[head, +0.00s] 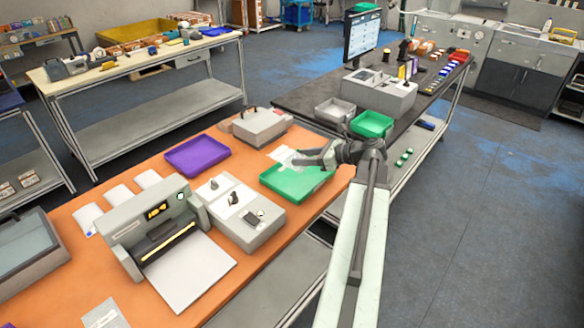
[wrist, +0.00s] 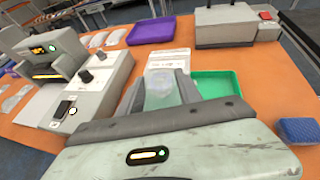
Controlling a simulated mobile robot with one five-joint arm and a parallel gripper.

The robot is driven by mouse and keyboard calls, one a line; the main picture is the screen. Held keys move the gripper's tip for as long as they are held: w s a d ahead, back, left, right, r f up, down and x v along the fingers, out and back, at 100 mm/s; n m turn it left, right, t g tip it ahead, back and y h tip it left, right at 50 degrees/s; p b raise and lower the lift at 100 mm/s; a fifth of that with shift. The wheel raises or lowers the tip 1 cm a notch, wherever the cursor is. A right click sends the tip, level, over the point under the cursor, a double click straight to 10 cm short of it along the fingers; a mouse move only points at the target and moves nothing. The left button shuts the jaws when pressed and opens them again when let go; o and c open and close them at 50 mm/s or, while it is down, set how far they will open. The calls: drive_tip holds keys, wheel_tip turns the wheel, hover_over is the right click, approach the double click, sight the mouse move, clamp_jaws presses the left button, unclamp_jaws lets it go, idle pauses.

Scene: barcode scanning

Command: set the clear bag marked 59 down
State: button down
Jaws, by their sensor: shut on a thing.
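A clear bag (wrist: 162,92) is pinched between the fingers of my gripper (wrist: 160,95) in the wrist view. Its mark is too small to read. In the head view my gripper (head: 306,160) reaches left over the back edge of the green tray (head: 290,185); the bag is hard to make out there. The green tray also shows just right of the fingers in the wrist view (wrist: 215,84). A whitish sheet (wrist: 170,61) lies beyond the bag. I cannot tell how high the bag is above the table.
The orange table (head: 95,250) also holds a purple tray (head: 197,155), a grey-white box (head: 260,127), a panel with knobs (head: 240,210), a printer-like machine (head: 155,230) and several white bags. A blue sponge-like block (wrist: 298,130) lies right of my gripper.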

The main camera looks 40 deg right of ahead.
sight(304, 186)
drive_tip(key=f+b, duration=1)
drive_tip(key=shift+s+d+f, duration=0.15)
drive_tip(key=shift+s+f, duration=0.05)
drive_tip(key=shift+r, duration=0.2)
drive_tip(key=shift+f, duration=0.1)
drive_tip(key=c, duration=0.8)
unclamp_jaws()
drive_tip(key=p+v, duration=0.4)
drive_tip(key=v, duration=0.7)
drive_tip(key=shift+s+d+r, duration=0.1)
drive_tip(key=shift+s+r, duration=0.1)
drive_tip(key=shift+r, duration=0.1)
drive_tip(key=shift+s, duration=0.25)
